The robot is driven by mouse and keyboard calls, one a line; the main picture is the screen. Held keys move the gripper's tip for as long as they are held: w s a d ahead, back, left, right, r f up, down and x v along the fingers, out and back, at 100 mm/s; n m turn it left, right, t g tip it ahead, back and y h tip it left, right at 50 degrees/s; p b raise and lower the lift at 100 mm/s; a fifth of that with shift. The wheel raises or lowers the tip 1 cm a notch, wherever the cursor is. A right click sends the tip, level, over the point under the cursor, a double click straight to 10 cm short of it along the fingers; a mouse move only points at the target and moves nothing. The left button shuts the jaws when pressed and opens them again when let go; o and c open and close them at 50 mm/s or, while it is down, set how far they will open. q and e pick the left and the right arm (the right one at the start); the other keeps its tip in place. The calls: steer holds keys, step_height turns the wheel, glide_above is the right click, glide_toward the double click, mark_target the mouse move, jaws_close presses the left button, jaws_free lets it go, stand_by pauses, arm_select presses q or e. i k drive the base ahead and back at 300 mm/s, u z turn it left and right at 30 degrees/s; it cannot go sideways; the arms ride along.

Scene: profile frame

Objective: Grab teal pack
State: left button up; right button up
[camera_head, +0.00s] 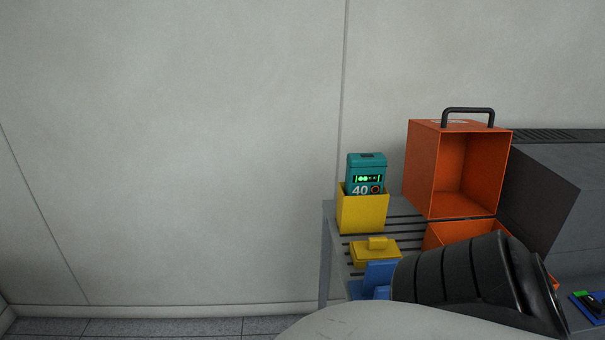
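The teal pack (367,172) stands upright in a yellow open-topped holder (363,212) on the left part of a grey slatted rack. Its upper part shows, with a lit green display, the number 40 and a small round red-orange mark. Its lower part is hidden inside the holder. No gripper fingers show in the head view. A black ribbed part, which seems to be mine, covers the front of the rack, below and to the right of the pack.
An open orange case (453,170) with a black handle stands right of the pack. A yellow lidded piece (375,251) and a blue piece (379,277) lie in front of the holder. A dark grey box (550,190) is at the right. The floor and wall at left are clear.

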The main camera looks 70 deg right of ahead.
mark_target(366, 173)
steer(key=u, duration=1.1)
steer(key=i, duration=0.75)
steer(key=z, duration=2.5)
